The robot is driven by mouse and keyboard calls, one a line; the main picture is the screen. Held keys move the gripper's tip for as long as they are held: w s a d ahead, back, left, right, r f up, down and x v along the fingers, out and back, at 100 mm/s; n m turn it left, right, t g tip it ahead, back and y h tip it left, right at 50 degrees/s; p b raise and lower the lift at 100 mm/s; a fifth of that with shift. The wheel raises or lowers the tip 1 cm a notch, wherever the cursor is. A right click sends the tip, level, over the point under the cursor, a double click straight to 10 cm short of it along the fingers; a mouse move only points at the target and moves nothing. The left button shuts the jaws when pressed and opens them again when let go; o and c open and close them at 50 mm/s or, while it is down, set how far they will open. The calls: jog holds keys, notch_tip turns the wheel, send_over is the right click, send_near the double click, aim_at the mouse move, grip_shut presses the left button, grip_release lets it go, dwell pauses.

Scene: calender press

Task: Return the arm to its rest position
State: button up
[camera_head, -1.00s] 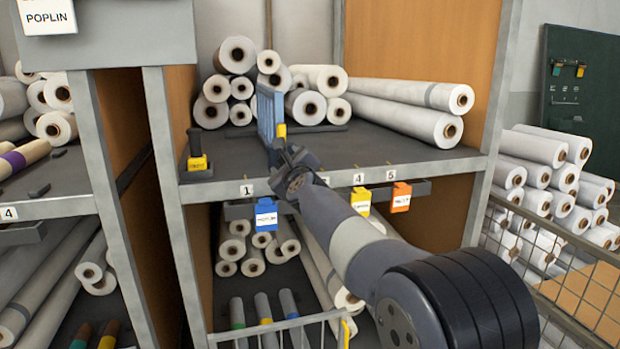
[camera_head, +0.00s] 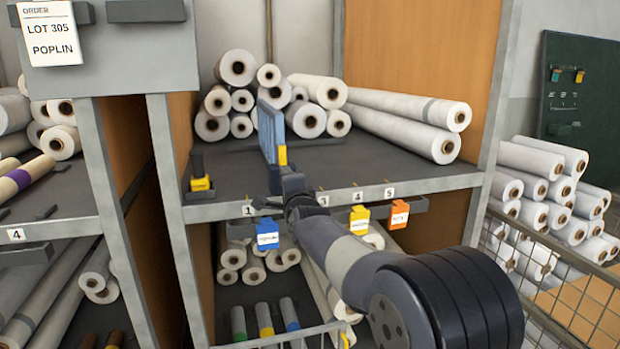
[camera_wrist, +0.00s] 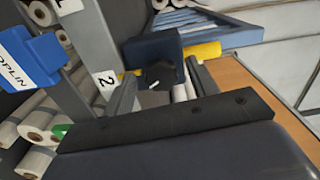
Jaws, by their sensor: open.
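My arm reaches from the lower right to the shelf's front edge. My gripper (camera_head: 272,182) is small and partly hidden there, just below an upright blue panel (camera_head: 273,132) with a yellow piece (camera_head: 282,155). In the wrist view, my gripper (camera_wrist: 162,85) has its two dark fingers apart. A dark blue block (camera_wrist: 153,50) and a yellow bar (camera_wrist: 203,50) lie just beyond the fingertips. I cannot tell whether the fingers touch them.
The shelf (camera_head: 350,172) carries white rolls (camera_head: 330,90) at the back. A blue tag (camera_head: 267,233), a yellow tag (camera_head: 359,218) and an orange tag (camera_head: 399,214) hang from its front. A yellow-black piece (camera_head: 200,180) stands left. A wire fence (camera_head: 545,285) stands at right.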

jog(key=n+p, duration=0.3)
jog(key=shift+r, duration=0.1)
dwell(0.3)
